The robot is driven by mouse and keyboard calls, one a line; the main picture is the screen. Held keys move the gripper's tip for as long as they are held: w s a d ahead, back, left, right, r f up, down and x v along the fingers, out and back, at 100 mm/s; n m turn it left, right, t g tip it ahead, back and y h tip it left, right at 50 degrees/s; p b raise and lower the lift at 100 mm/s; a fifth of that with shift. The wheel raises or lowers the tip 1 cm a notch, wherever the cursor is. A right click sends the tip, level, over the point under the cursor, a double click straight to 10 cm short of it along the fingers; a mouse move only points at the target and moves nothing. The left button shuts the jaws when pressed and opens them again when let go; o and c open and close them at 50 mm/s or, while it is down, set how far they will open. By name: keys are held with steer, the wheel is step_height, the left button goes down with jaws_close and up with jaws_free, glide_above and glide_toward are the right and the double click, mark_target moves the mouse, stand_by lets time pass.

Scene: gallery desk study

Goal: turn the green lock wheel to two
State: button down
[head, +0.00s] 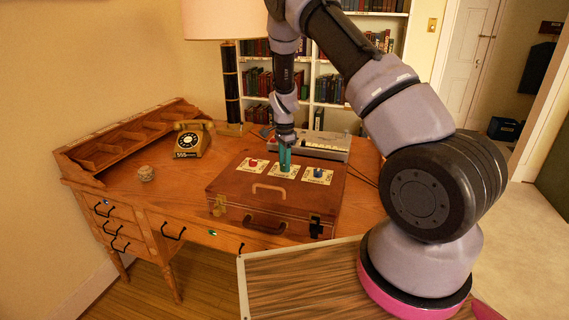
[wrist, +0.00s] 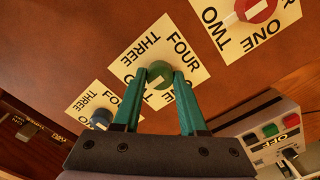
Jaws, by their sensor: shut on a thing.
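A brown leather case (head: 225,188) lies on the desk with three cream cards on its lid. The green lock wheel (wrist: 159,73) is on the middle card (wrist: 127,66). THREE and FOUR show on this card; the rest is mostly hidden behind the fingers. A pale bar crosses the wheel at a slant; I cannot tell which number it marks. My gripper (head: 284,166) points down over the middle card, its teal fingers shut on the green wheel's sides. The red wheel (wrist: 255,9) and blue wheel (wrist: 101,119) are on the neighbouring cards.
A grey device (head: 322,141) with buttons stands behind the case. The desk left of the case is mostly clear.

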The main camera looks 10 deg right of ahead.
steer(key=shift+c, duration=2.2)
jaws_free()
step_height(320, 180, up, 11)
